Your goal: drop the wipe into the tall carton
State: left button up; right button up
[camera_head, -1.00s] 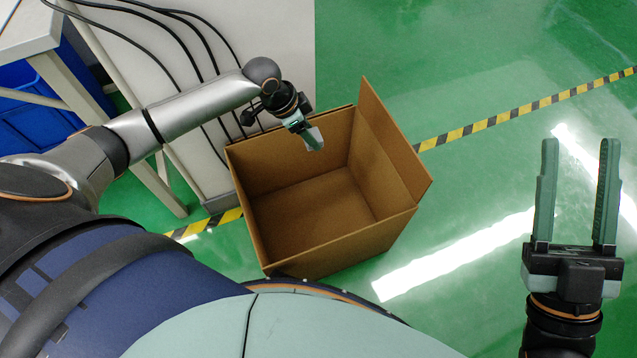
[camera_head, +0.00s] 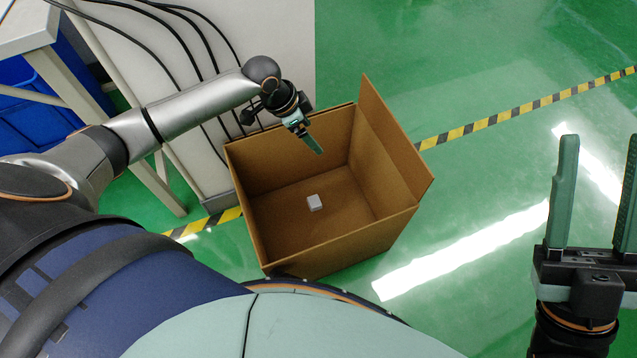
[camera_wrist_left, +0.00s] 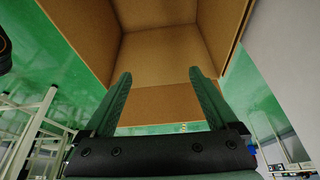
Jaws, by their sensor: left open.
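The tall carton (camera_head: 262,200) is an open brown cardboard box standing on the green floor, with one flap raised at its right. The wipe (camera_head: 314,203), a small pale grey block-like piece, is inside the carton near the middle of its bottom. My left gripper (camera_head: 318,148) is over the carton's back part, pointing down, open and empty. In the left wrist view its two fingers (camera_wrist_left: 158,75) stand apart with the carton (camera_wrist_left: 165,58) beyond them; the wipe cannot be made out there. My right gripper (camera_head: 601,140) is open and empty over the floor at the right.
A white cabinet or panel (camera_head: 285,50) with black cables stands behind the carton at the left. A blue bin (camera_head: 40,125) sits under a white table at far left. Yellow-black tape (camera_head: 530,106) crosses the floor. The floor right of the carton is clear.

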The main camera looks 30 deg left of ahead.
pick_arm(q)
jog(key=p+v, duration=0.5)
jog(key=v, duration=0.7)
jog(key=shift+r, duration=0.25)
pick_arm(e)
jog(key=w+d+f+m+g+h, duration=0.1)
jog(key=w+f+m+g+h, duration=0.2)
jog(key=f, duration=0.7)
jog(key=w+d+f+m+g+h, duration=0.1)
jog(key=w+f+m+g+h, duration=0.1)
jog(key=w+f+m+h, duration=0.2)
notch_tip(320, 180, down, 6)
jog(key=m+h, duration=0.1)
jog(key=h, duration=0.2)
jog(key=shift+g+h, duration=0.4)
pick_arm(q)
jog(key=shift+a, duration=0.1)
pick_arm(e)
jog(key=shift+s+a+r, duration=0.1)
jog(key=shift+a, duration=0.05)
